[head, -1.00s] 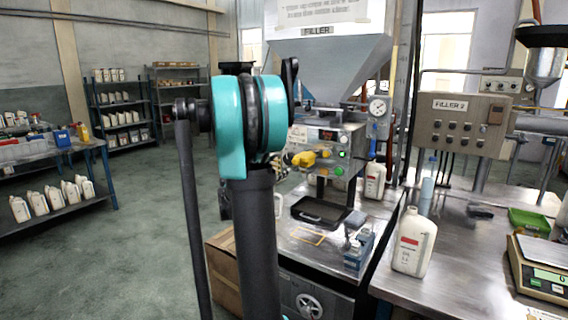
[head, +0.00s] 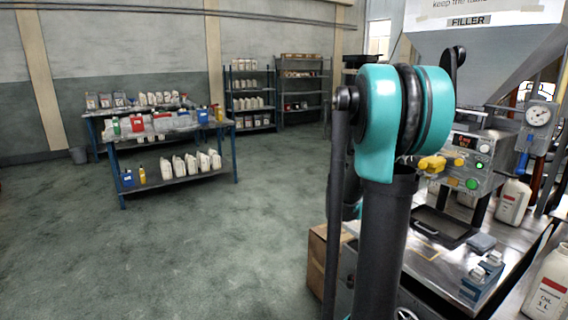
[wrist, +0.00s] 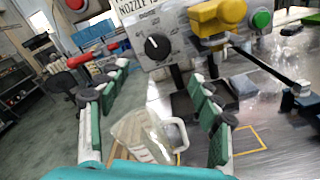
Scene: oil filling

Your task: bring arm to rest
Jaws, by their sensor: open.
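My teal and black arm (head: 390,120) stands upright and folded in the right half of the head view. My gripper is hidden behind it there. In the wrist view my gripper (wrist: 145,85) is open, its green-padded fingers spread wide. A clear jug with a handle (wrist: 150,136) shows between and beyond the fingers; I see no finger closed on it. A filler panel with a black knob and yellow nozzle part (wrist: 215,22) is just beyond the right finger.
The filling bench (head: 440,262) with a black tray (head: 440,227) and white bottles (head: 512,202) is at right. A cardboard box (head: 318,262) stands beside it. Shelves and a table of bottles (head: 170,128) are far left. The floor between is clear.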

